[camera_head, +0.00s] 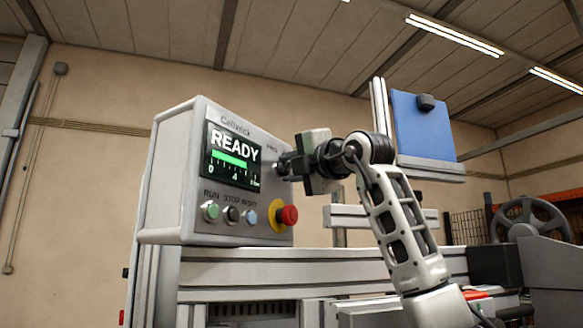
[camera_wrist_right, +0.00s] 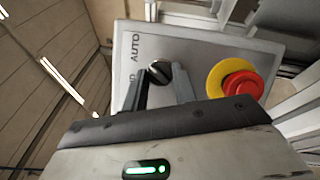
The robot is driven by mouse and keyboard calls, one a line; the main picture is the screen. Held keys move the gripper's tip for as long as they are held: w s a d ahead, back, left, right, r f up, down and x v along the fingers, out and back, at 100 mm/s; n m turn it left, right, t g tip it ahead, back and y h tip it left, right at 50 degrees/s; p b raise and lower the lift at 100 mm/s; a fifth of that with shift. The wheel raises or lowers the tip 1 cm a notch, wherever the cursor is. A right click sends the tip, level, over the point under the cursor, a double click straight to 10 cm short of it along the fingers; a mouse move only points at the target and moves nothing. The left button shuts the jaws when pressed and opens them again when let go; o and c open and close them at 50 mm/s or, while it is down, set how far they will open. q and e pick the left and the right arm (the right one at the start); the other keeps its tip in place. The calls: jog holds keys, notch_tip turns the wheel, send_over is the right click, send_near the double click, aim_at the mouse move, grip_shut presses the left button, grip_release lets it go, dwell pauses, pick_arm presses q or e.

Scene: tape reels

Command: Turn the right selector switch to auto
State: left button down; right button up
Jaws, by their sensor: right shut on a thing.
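The selector switch (camera_wrist_right: 158,72) is a small black knob on the control box's panel, with AUTO lettering beside it in the right wrist view and a second label partly hidden by a finger. My right gripper (camera_wrist_right: 162,84) has its two fingers on either side of the knob and is shut on it. In the head view my right gripper (camera_head: 285,167) reaches the panel's right edge from the right, hiding most of the switch. The knob's exact pointing is hard to read. My left gripper is not in view.
The grey control box (camera_head: 165,185) has a screen (camera_head: 232,157) reading READY. Green, black and blue buttons sit below it. A red emergency stop (camera_head: 288,215) on a yellow ring is close under my gripper. A blue panel (camera_head: 422,130) stands behind my arm.

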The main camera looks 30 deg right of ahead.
aim_at(289, 169)
jog(key=o, duration=1)
jog(key=shift+c, duration=0.2)
jog(key=s+b, duration=0.1)
jog(key=s, duration=0.1)
jog(key=s+f+b, duration=0.1)
jog(key=s, duration=0.1)
jog(key=shift+s+d, duration=0.15)
jog(key=shift+s, duration=0.2)
pick_arm(q)
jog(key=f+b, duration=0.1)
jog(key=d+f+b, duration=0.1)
jog(key=b, duration=0.1)
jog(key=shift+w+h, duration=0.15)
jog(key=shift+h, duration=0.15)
pick_arm(e)
jog(key=s+f, duration=0.1)
jog(key=s, duration=1)
jog(key=shift+d, duration=0.3)
jog(key=shift+f, duration=0.1)
